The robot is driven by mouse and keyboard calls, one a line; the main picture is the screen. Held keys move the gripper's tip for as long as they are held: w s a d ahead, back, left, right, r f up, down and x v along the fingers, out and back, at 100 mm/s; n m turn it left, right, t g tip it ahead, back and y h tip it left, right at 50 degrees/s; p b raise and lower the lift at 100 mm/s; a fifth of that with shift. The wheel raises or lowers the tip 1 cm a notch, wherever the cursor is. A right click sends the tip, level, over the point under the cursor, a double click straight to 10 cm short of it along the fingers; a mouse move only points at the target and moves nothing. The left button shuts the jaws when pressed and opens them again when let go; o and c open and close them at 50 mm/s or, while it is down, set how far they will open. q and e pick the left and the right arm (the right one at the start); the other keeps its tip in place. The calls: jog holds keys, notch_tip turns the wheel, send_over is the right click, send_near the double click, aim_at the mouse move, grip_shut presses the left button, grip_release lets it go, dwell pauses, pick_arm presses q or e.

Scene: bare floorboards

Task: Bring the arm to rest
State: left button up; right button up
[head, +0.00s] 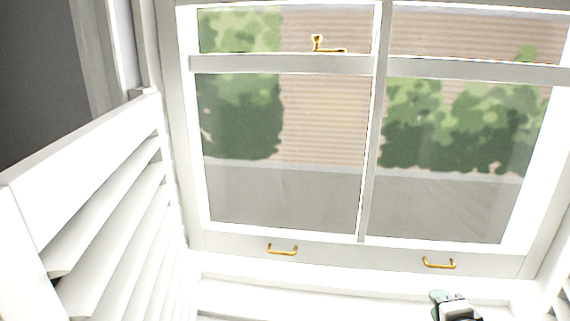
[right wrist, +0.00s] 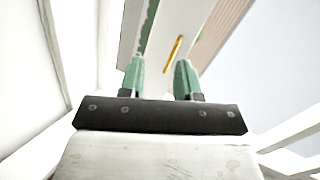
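My right gripper (head: 440,296) shows at the bottom edge of the head view, right of the middle, with a green fingertip and a pale body. In the right wrist view, its two green fingers (right wrist: 160,72) stand apart with nothing held between them. A gold handle (right wrist: 173,53) shows beyond the fingers there, apart from them as far as I can tell. In the head view, the gripper is below the right gold handle (head: 439,263) on the window's lower rail. My left gripper is not in view.
A white sash window (head: 370,150) fills most of the head view. A second gold handle (head: 282,250) is on its lower rail, and a gold latch (head: 326,46) is higher up. A white louvred shutter (head: 100,190) stands open at the left, with white slats also at the far right.

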jog(key=s+a+f+n+g+y, duration=0.1)
jog(key=s+a+f+n+g, duration=0.35)
jog(key=s+n, duration=0.35)
jog(key=s+a+f+n+g+y, duration=0.1)
jog(key=s+a+f+n+g, duration=0.35)
jog(key=s, duration=0.45)
jog(key=s+a+f+n+g+y, duration=0.15)
jog(key=s+a+f+n, duration=0.25)
jog(key=s+a+n, duration=0.4)
notch_tip(320, 180, down, 28)
jog(key=s+d+g+b, duration=0.1)
jog(key=s+d+g, duration=0.1)
jog(key=s+d+f+b, duration=0.1)
jog(key=s+d+f, duration=0.1)
jog(key=s+f, duration=1.3)
jog(key=shift+s+d+f+g+h, duration=0.2)
jog(key=shift+s+f+g+h, duration=0.15)
jog(key=shift+s+f+h, duration=0.1)
jog(key=shift+m, duration=0.25)
